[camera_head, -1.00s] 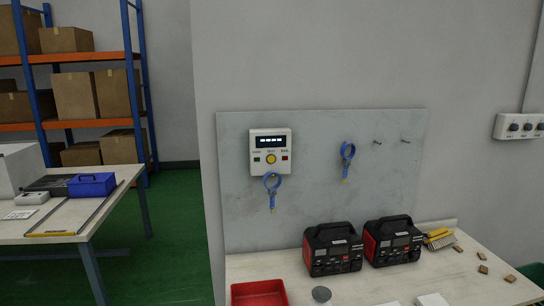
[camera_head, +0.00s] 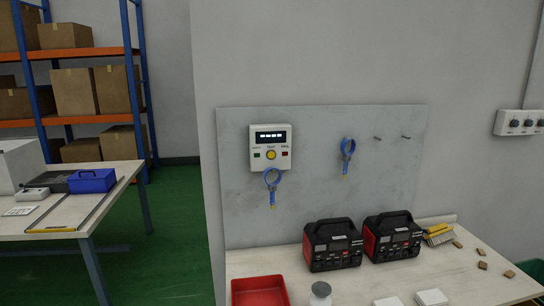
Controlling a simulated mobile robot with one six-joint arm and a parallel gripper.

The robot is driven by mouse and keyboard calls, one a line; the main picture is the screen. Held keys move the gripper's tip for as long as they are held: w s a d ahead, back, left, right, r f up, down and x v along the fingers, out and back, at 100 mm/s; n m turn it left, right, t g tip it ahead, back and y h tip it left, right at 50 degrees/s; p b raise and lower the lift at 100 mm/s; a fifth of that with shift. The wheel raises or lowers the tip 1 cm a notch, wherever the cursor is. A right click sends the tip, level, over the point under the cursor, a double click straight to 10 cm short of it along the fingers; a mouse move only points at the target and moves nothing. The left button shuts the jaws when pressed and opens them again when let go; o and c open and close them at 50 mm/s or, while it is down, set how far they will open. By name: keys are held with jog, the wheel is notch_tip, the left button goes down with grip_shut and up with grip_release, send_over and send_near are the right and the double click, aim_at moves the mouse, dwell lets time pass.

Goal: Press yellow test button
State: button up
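The yellow test button (camera_head: 271,154) is a round button in the middle of a white tester box (camera_head: 283,135). The box is fixed to a pale grey wall panel (camera_head: 225,220) above the workbench. A green button (camera_head: 257,155) sits to its left and a red button (camera_head: 285,154) to its right. A dark display with lit marks (camera_head: 270,136) is above them. My gripper is not in view.
A second blue strap (camera_head: 347,148) and two bare pegs are on the panel. Two red-black devices (camera_head: 333,245) (camera_head: 392,238), a red tray (camera_head: 259,291) and a small round container (camera_head: 320,296) stand on the bench (camera_head: 480,288). A side table (camera_head: 60,218) is at left.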

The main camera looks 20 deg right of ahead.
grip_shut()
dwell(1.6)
